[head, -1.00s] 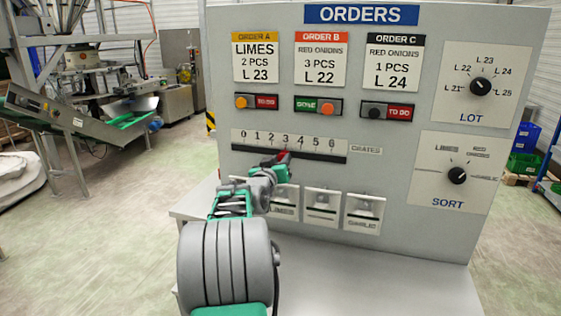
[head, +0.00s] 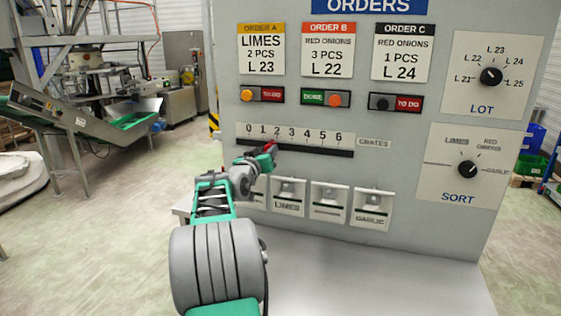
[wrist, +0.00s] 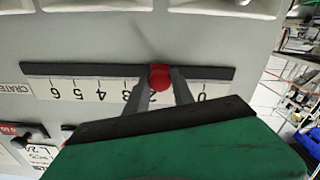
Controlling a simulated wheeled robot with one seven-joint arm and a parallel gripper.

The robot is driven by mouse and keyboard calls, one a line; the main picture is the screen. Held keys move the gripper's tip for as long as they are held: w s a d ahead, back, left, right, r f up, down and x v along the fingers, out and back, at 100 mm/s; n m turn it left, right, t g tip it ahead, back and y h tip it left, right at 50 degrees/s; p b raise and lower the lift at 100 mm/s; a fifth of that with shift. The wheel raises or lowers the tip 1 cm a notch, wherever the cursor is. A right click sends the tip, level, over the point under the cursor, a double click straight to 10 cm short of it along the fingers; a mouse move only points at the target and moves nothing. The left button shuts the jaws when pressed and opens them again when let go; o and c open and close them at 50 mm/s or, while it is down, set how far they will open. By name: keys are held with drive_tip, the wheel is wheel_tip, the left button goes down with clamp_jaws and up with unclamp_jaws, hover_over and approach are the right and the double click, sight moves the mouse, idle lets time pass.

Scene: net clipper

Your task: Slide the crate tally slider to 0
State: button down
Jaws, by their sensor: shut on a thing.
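The crate tally slider has a round red knob (wrist: 160,77) on a long dark slot (wrist: 85,69) under a scale from 0 to 6. In the wrist view, which sees the panel upside down, the knob stands between 1 and 2, nearer the 2. My gripper (wrist: 163,84) is shut on the knob, with a grey finger on each side of it. In the head view my gripper (head: 269,151) reaches the slot near the 2, and the red knob is partly hidden by it. The scale (head: 310,136) reads 0 to 6 from left to right.
Above are the order cards and status lamps; order B (head: 326,98) shows DONE. The LOT dial (head: 491,76) and SORT dial (head: 467,169) are at the right. The slot toward 0 is clear.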

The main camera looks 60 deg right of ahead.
approach(248, 142)
drive_tip(key=d, duration=0.2)
drive_tip(key=d+b, duration=0.1)
drive_tip(key=d, duration=0.1)
drive_tip(key=shift+s+d+f, duration=0.1)
drive_tip(key=shift+s+f, duration=0.05)
drive_tip(key=shift+s, duration=0.2)
drive_tip(key=shift+w, duration=0.5)
drive_tip(key=shift+r, duration=0.2)
drive_tip(key=c, duration=1.2)
unclamp_jaws()
drive_tip(key=shift+w, duration=0.2)
drive_tip(key=shift+o, duration=0.7)
drive_tip(key=shift+s, duration=0.1)
drive_tip(key=shift+f, duration=0.1)
